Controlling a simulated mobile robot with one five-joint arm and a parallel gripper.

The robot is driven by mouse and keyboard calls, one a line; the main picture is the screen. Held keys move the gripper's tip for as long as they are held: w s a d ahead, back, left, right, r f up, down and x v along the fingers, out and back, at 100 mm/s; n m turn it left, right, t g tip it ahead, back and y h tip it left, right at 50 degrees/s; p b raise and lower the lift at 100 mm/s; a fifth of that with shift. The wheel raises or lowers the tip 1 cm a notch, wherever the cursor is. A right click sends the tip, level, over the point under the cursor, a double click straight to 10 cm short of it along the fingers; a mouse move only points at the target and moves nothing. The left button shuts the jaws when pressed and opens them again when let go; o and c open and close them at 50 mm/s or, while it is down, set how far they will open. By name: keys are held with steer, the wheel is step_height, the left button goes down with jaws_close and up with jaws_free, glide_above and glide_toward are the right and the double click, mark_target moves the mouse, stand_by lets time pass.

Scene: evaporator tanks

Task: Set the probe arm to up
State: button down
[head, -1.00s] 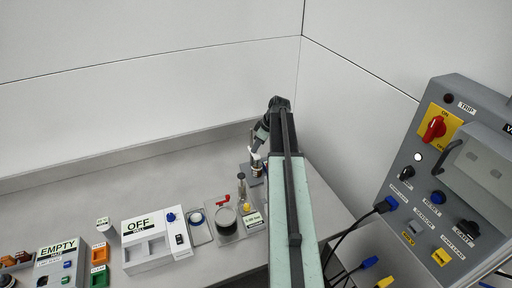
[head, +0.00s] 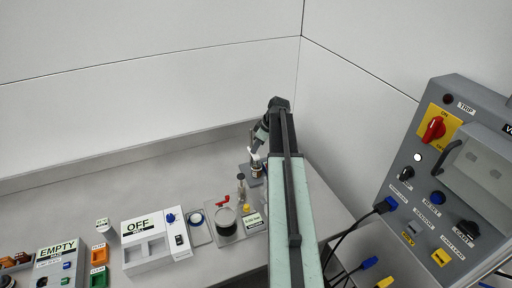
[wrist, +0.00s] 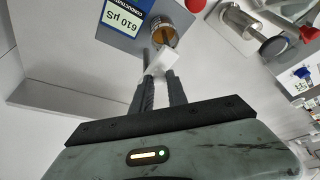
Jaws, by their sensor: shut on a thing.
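My gripper (wrist: 160,88) is shut on a small white piece (wrist: 161,64), which appears to be part of the probe arm. The piece sits beside a small jar of amber liquid (wrist: 161,33) at the grey conductivity unit (wrist: 150,14), whose label reads 610 µS. In the head view my gripper (head: 256,152) is at the far right of the bench, over the unit's base (head: 251,172). The rest of the probe arm is hidden by the fingers and my arm, so I cannot tell its angle.
A grey plate with a round pot (head: 226,219) stands nearer along the bench. A white box marked OFF (head: 146,243) is left of it. A grey control panel (head: 440,180) stands at the right. The bench's back left is clear.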

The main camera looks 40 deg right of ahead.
stand_by(0.4)
step_height(320, 180, up, 8)
steer(key=p, duration=0.8)
steer(key=shift+w+f, duration=0.1)
steer(key=c, duration=1.3)
jaws_free()
steer(key=p+v, duration=0.7)
steer(key=v, duration=0.1)
steer(key=shift+f, duration=0.1)
